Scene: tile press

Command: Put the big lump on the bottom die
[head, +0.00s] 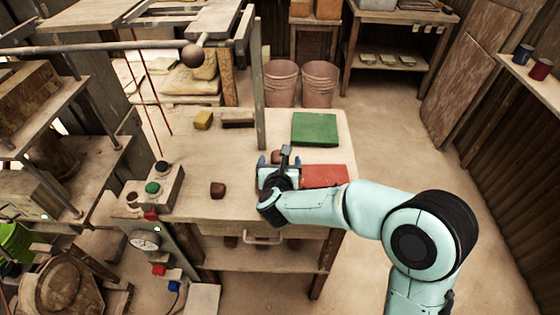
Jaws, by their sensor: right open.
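A brown lump (217,189) lies on the light worktable, left of my right gripper. Another reddish-brown lump (277,156) shows only in part behind the right gripper, close to its fingers; its full size is hidden, so I cannot tell which lump is bigger. My right gripper (279,163) is open over the table, at the left end of the red mat. I cannot tell whether its fingers are around the partly hidden lump or above it. The bottom die cannot be made out. My left gripper is out of view.
The worktable (190,209) also carries a green mat (314,129), a red mat (324,176), a yellow sponge (203,120), a brown block (238,121) and a button box (153,189). The table's middle is clear.

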